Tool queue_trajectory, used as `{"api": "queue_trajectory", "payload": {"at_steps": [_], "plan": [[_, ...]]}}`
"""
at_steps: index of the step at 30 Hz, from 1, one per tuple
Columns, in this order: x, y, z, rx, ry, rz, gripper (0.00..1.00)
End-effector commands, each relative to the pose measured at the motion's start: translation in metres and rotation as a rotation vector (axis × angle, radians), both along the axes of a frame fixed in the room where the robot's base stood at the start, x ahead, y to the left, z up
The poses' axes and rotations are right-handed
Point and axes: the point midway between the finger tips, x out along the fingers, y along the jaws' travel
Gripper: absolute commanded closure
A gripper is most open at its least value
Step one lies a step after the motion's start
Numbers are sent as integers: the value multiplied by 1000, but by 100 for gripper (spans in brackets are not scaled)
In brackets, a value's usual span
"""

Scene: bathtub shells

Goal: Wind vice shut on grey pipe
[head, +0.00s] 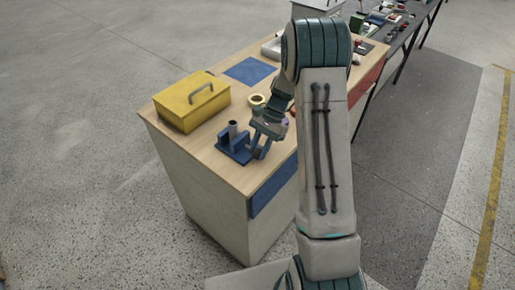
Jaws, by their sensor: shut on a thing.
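The blue vice (232,154) sits on the wooden bench top near its front corner. The grey pipe (233,127) stands upright between the vice's jaws. Any gap between the jaws and the pipe is too small to make out. My gripper (260,148) is low at the right end of the vice, on its handle side. It is shut on the vice handle, which is mostly hidden by the fingers.
A yellow toolbox (191,102) stands behind and left of the vice. A roll of tape (256,100) and a blue mat (250,70) lie further back on the bench (171,139). A dark table with assorted items extends at back right.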

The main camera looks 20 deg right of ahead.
Motion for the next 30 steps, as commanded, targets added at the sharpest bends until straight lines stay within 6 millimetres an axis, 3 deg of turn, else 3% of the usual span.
{"api": "queue_trajectory", "payload": {"at_steps": [15, 30], "plan": [[-2, -9, -13, 379, 296, -2, 96], [-1, -9, -16, 577, 442, -2, 95]]}}
